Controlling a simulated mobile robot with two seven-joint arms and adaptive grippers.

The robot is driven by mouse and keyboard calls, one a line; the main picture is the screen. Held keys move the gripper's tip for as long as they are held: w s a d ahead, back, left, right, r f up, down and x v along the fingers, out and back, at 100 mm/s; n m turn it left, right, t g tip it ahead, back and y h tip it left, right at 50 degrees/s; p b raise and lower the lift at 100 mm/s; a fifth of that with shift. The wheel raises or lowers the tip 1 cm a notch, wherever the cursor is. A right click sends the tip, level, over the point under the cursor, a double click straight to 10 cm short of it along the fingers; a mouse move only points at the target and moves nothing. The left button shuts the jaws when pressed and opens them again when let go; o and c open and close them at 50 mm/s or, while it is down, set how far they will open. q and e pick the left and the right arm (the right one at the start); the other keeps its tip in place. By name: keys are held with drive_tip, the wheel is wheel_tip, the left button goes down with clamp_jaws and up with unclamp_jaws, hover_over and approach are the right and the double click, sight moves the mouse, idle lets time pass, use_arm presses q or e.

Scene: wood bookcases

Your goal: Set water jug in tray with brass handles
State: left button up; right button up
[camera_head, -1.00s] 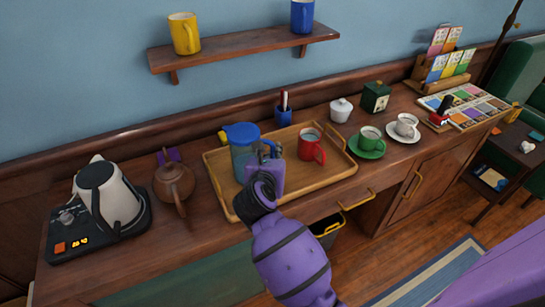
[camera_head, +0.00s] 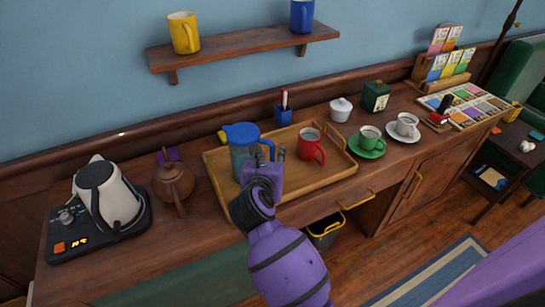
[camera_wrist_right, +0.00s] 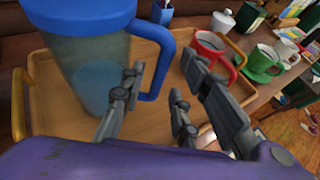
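The water jug (camera_head: 240,158), clear with a blue lid and handle, stands upright on the left part of the wooden tray with brass handles (camera_head: 310,186). It also fills the upper left of the right wrist view (camera_wrist_right: 95,65). My right gripper (camera_head: 270,155) is in front of the jug's right side, near its blue handle. In the right wrist view its fingers (camera_wrist_right: 163,75) are spread with nothing clamped between them, and the handle shows just beyond them. The jug's lower right is partly hidden by the gripper in the head view. My left gripper is not in view.
A red mug (camera_head: 310,148) stands on the tray just right of my gripper. A brown teapot (camera_head: 173,182) and a kettle on its base (camera_head: 105,200) are to the left. A green cup (camera_head: 368,138) on a saucer and a white sugar bowl (camera_head: 341,108) are to the right.

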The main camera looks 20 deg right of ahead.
drive_tip(key=v, duration=1)
drive_tip(key=s+d+r+n+t+h, duration=0.1)
drive_tip(key=s+d+n+t+h, duration=0.25)
drive_tip(key=d+n, duration=0.35)
drive_tip(key=s+a+f+n+t+y, duration=0.1)
drive_tip(key=s+a+f+n+y, duration=0.5)
drive_tip(key=n, duration=0.6)
drive_tip(key=s+a+f+n+t+y, duration=0.15)
drive_tip(key=f+n+y, duration=0.35)
drive_tip(key=f+n, duration=0.5)
drive_tip(key=s+d+f+n+g, duration=0.2)
drive_tip(key=s+f+n+g, duration=0.2)
drive_tip(key=s+f+n, duration=0.2)
drive_tip(key=s+d+f+n+g, duration=0.3)
drive_tip(key=s+f+n+g, duration=0.2)
drive_tip(key=s+f, duration=0.5)
drive_tip(key=s+n, duration=0.2)
drive_tip(key=s, duration=0.1)
drive_tip(key=shift+s+d+f+g+h+b, duration=0.15)
drive_tip(key=shift+s+f+g+h+b, duration=0.05)
drive_tip(key=shift+g+h+b, duration=0.15)
